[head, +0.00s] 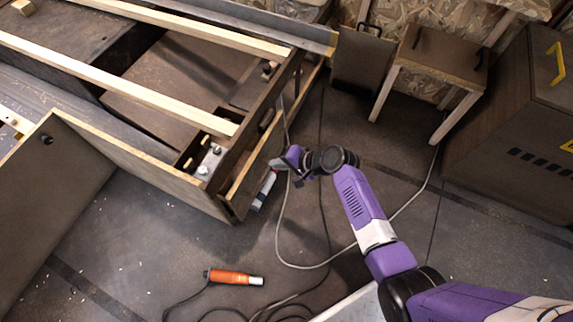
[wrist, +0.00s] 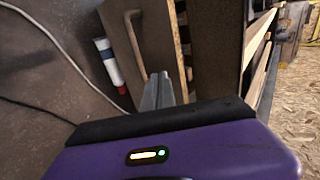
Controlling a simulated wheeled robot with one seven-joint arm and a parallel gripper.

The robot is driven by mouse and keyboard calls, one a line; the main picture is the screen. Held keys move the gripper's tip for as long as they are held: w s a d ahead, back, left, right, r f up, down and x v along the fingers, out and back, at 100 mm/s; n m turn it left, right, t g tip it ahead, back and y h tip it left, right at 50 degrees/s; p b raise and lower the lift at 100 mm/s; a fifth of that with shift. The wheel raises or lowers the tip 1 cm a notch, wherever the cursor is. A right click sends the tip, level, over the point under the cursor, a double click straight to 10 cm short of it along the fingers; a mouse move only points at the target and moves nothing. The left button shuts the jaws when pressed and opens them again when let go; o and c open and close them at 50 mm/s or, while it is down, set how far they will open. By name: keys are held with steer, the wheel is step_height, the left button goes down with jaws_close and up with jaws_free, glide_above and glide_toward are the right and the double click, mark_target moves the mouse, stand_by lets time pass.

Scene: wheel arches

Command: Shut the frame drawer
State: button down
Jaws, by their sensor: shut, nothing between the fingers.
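The frame drawer's long wooden front (head: 250,165) runs along the right side of the slatted wooden frame (head: 285,85). A narrow dark gap shows between the front and the frame, so the drawer appears slightly open. In the wrist view the drawer front (wrist: 160,45) is a brown panel with a bar-like handle (wrist: 133,45). My gripper (head: 275,165) is beside the outer face of the drawer front. In the wrist view its grey fingers (wrist: 158,90) are together and empty, close to the panel. I cannot tell whether they touch it.
A white tube with a red band (wrist: 108,62) lies beside the drawer. An orange tool (head: 235,277) and loose cables (head: 300,266) lie on the floor. A small bench (head: 440,55) and a dark cabinet (head: 525,125) stand at the right. Open floor lies between.

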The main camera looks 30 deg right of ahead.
mark_target(252, 157)
steer(key=shift+w+a+f+b, duration=0.25)
steer(key=shift+w+a, duration=0.3)
steer(key=shift+w, duration=0.2)
steer(key=shift+w+a+f+b, duration=0.25)
steer(key=shift+w+a, duration=0.25)
steer(key=shift+w, duration=0.2)
steer(key=shift+w+a+f+b, duration=0.25)
steer(key=shift+w+a, duration=0.3)
steer(key=shift+w, duration=0.2)
steer(key=shift+w+a, duration=0.8)
steer(key=shift+w, duration=0.3)
steer(key=shift+s, duration=0.1)
